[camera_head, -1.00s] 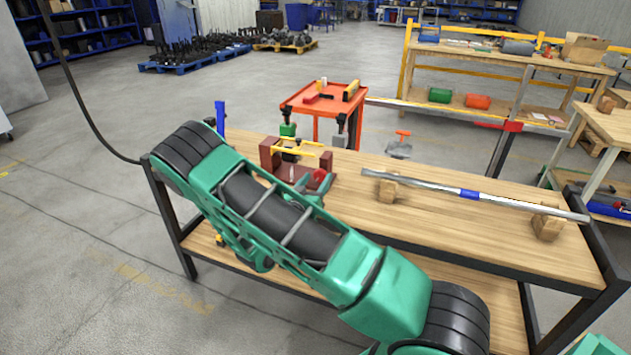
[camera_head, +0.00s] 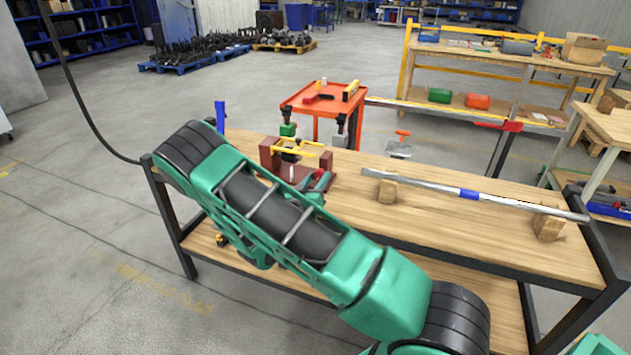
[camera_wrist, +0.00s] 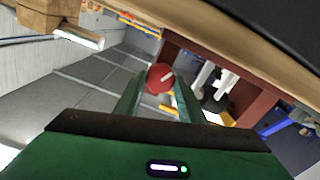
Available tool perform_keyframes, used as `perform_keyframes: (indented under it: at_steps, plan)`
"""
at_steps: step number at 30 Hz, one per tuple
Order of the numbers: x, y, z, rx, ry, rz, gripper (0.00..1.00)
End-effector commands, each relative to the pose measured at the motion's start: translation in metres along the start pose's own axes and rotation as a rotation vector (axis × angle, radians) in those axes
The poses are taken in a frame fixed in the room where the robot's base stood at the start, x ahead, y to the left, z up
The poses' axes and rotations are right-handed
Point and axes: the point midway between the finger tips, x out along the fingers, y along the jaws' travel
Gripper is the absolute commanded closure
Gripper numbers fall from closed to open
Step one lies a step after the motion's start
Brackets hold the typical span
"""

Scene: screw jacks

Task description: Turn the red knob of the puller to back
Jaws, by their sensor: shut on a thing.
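The puller (camera_head: 270,153) stands on the near wooden bench, with a dark red frame and yellow parts. Its frame also shows in the wrist view (camera_wrist: 245,100), right of the knob. The red knob (camera_wrist: 160,78) is round with a pale mark on its face. It sits between the green fingertips of my gripper (camera_wrist: 158,84), which is shut on it. In the head view, my gripper (camera_head: 318,184) is at the right side of the puller and largely covers the knob.
A long metal bar (camera_head: 430,187) with a blue band rests on wooden blocks (camera_head: 388,190) to the right on the bench. A red cart (camera_head: 297,101) stands behind the bench. Bare bench top lies between the puller and the bar.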

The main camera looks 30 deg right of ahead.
Motion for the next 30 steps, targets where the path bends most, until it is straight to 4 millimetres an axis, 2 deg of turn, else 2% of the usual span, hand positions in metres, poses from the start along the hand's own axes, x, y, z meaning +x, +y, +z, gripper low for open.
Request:
perform_keyframes:
  at_steps: [18,30]
  plan:
    - [-0.001,-0.0053,-0.0006,-0.373,0.004,-0.008,0.87]
    - [-0.0014,-0.0067,-0.0006,-0.45,0.004,-0.01,0.87]
